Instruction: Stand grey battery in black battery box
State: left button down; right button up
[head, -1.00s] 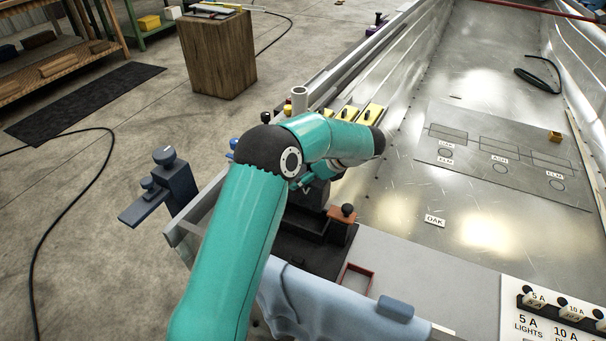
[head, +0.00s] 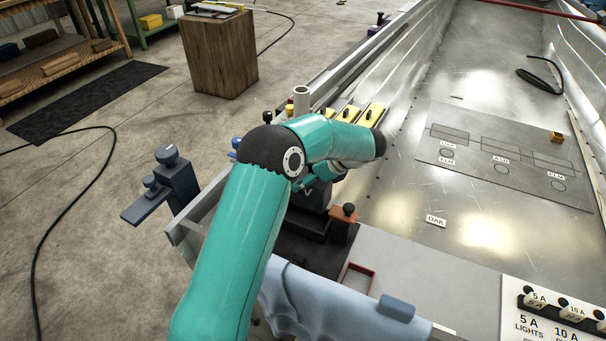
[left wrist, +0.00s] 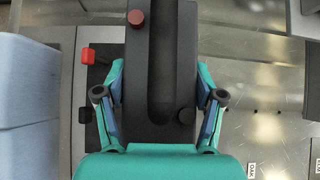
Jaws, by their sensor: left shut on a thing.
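The grey battery (left wrist: 138,75) is a dark block with a red post and a black post on top. It fills the middle of the left wrist view. My left gripper (left wrist: 160,100) is shut on its two sides. In the head view the gripper (head: 322,184) is partly hidden by my arm, and the battery (head: 308,200) shows as a dark shape below it. The black battery box (head: 302,232) is directly under the battery, toward the front. The battery's lower end is at the box's opening; how deep it sits I cannot tell.
An orange-brown bracket with a black knob (head: 346,212) stands right beside the box. A red frame (head: 357,279) and a blue cloth (head: 330,305) lie in front. Yellow blocks (head: 368,112) stand behind my arm.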

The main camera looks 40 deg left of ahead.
pick_arm(q)
jog(key=shift+a+f+b, duration=0.1)
jog(key=shift+f+b, duration=1.1)
jog(key=shift+f, duration=1.3)
jog(key=shift+p, duration=0.65)
dwell(0.6)
jog(key=shift+f+b, duration=1.4)
jog(key=shift+f, duration=1.4)
dwell(0.6)
jog(key=shift+r, duration=0.2)
jog(key=shift+r+p, duration=0.9)
